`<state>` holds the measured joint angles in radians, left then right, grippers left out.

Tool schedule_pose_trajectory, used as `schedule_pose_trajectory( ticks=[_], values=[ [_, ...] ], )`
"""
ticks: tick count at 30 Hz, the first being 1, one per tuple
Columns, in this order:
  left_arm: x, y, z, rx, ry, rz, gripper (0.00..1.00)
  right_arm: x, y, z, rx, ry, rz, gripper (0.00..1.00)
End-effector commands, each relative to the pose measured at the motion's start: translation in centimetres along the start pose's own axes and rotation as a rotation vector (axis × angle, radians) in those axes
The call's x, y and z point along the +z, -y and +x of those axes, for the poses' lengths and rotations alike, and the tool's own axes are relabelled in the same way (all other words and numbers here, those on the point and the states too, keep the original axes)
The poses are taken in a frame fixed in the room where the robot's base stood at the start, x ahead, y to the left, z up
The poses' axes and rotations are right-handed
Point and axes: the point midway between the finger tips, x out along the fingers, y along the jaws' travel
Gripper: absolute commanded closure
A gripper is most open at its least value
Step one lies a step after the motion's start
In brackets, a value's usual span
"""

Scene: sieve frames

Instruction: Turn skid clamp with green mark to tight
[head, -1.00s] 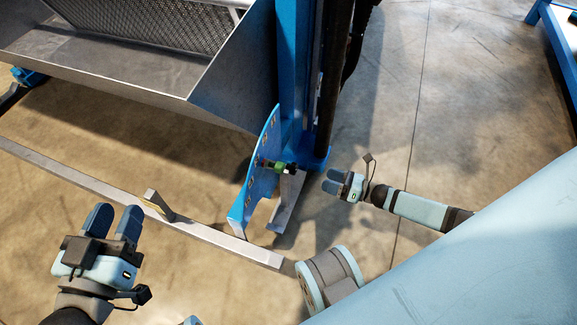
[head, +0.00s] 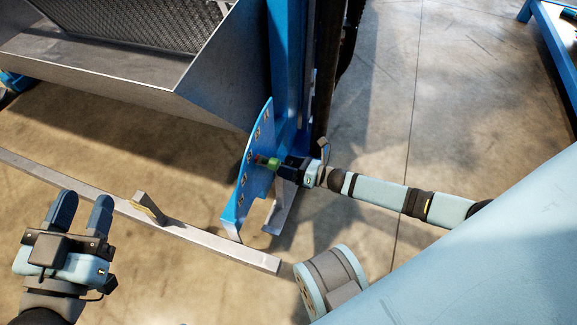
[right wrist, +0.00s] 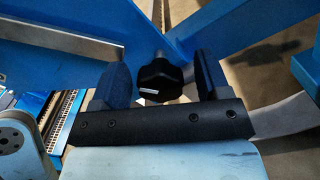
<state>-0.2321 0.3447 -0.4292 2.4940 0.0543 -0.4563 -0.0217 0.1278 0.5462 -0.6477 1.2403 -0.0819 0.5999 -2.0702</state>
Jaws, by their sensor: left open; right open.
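The skid clamp with the green mark (head: 272,163) sits on the curved blue plate (head: 240,196) beside the blue post. In the right wrist view its black lobed knob (right wrist: 158,80) carries a short white line; no green shows there. My right gripper (head: 287,166) is open at the clamp, and the wrist view shows its two fingers (right wrist: 161,76) on either side of the knob, with gaps to it. My left gripper (head: 84,199) is open and empty at the lower left, far from the clamp. The knob is largely hidden by my right gripper in the head view.
A blue post (head: 287,65) rises behind the plate. A metal trough (head: 120,75) with a mesh screen stands at the upper left. A long metal bar (head: 195,234) with an upright tab crosses low at the left. Open floor (head: 390,120) lies to the right.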

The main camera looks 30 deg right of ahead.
Motion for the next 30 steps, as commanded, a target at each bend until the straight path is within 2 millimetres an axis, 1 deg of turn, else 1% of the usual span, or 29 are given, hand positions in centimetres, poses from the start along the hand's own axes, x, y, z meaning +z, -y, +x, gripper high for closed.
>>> schedule_pose_trajectory(
  ticks=[1, 2, 3, 5, 6, 8, 14, 20, 26, 30],
  values=[
    [-0.01, 0.01, -0.04, 0.001, 0.001, 0.002, 0.57, 0.0, 0.0, -0.02, 0.0, 0.0, 0.0, 0.3],
    [-0.01, 0.01, -0.06, 0.002, 0.001, 0.003, 0.57, 0.0, 0.0, -0.02, 0.0, 0.0, 0.0, 0.33],
    [0.0, 0.01, -0.07, 0.002, 0.002, 0.004, 0.57, 0.0, 0.0, -0.03, 0.0, 0.0, 0.0, 0.42],
    [0.01, 0.01, -0.08, 0.002, 0.002, 0.004, 0.57, -0.01, 0.0, -0.03, 0.0, 0.0, 0.0, 0.56],
    [0.01, 0.01, -0.08, 0.002, 0.003, 0.004, 0.57, -0.01, 0.0, -0.04, 0.0, 0.0, 0.0, 0.65],
    [0.02, 0.01, -0.09, 0.002, 0.003, 0.004, 0.57, -0.01, 0.0, -0.04, 0.0, 0.0, 0.0, 0.79],
    [-0.04, 0.0, -0.05, 0.001, 0.003, 0.0, 0.57, 0.0, 0.0, -0.06, 0.0, 0.0, 0.006, 0.8],
    [-0.28, -0.04, 0.05, -0.002, 0.004, -0.014, 0.57, 0.04, 0.0, -0.09, 0.0, 0.0, 0.057, 0.8],
    [-0.35, -0.15, 0.12, -0.001, 0.02, -0.041, 0.57, 0.08, -0.02, -0.09, -0.001, 0.0, 0.185, 0.8],
    [-0.15, -0.4, -0.1, 0.004, 0.04, -0.067, 0.57, 0.06, -0.01, -0.1, -0.002, 0.0, 0.309, 0.8]
  ],
)
